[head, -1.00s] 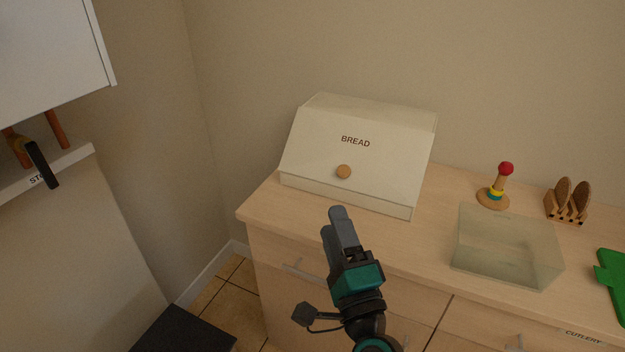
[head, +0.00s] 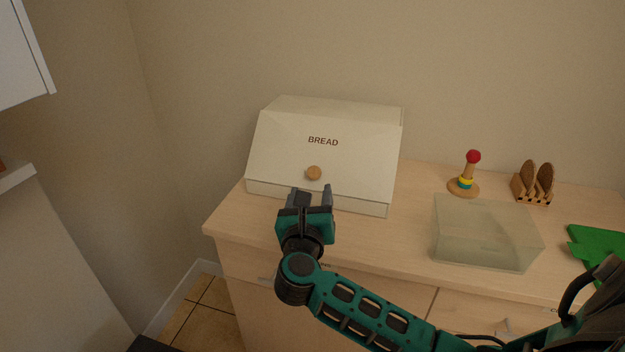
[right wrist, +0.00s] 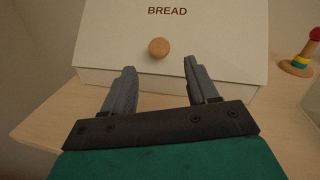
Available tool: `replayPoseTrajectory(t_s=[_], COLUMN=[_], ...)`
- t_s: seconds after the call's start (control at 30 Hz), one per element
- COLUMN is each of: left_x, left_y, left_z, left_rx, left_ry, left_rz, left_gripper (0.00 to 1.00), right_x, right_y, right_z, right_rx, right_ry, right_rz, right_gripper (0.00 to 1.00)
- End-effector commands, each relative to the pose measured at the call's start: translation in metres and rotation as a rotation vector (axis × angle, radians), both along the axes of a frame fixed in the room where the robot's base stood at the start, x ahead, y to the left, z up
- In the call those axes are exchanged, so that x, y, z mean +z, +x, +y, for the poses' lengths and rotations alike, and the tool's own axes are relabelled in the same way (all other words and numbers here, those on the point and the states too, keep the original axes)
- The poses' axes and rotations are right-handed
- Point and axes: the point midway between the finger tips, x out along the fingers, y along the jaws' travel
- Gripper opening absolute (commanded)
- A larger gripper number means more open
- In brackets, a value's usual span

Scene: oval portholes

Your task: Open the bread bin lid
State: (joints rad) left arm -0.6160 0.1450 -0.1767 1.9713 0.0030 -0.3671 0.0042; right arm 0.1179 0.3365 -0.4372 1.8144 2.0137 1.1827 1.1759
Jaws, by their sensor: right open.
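The cream bread bin (head: 350,155) stands on the wooden counter against the wall, its sloped front lid marked BREAD and closed. A round wooden knob (head: 314,173) sits low on the lid. My right gripper (head: 313,191) is open and empty in front of the bin, just below the knob in the head view. In the right wrist view the knob (right wrist: 159,46) shows beyond the fingertips (right wrist: 160,68), between them and a little left of centre, not touching them. My left gripper is not in view.
A clear box (head: 485,235) stands on the counter right of the bin. Behind it are a ring stacker (head: 464,186) with a red top and a wooden rack (head: 534,184). A green item (head: 597,248) lies far right. The counter's left end (head: 222,212) is free.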

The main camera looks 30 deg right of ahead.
Motion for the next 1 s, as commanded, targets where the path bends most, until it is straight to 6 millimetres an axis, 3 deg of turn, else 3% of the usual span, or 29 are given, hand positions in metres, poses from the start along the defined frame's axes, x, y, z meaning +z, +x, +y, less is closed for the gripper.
replayPoseTrajectory(t_s=[0.1,0.3,0.73,1.0], left_x=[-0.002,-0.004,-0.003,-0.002], left_y=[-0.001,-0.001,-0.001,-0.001], left_z=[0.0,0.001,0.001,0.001], left_rx=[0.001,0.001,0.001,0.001], left_ry=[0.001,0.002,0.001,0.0], left_rz=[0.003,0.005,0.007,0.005], left_gripper=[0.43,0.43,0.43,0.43], right_x=[0.001,0.0,0.0,0.0], right_y=[0.02,0.04,0.047,0.047], right_z=[-0.016,-0.033,-0.039,-0.038], right_rx=[-0.002,-0.001,0.0,0.0], right_ry=[-0.005,-0.003,-0.002,-0.002], right_rz=[-0.001,0.0,0.001,0.001], right_gripper=[0.58,0.58,0.58,0.33])
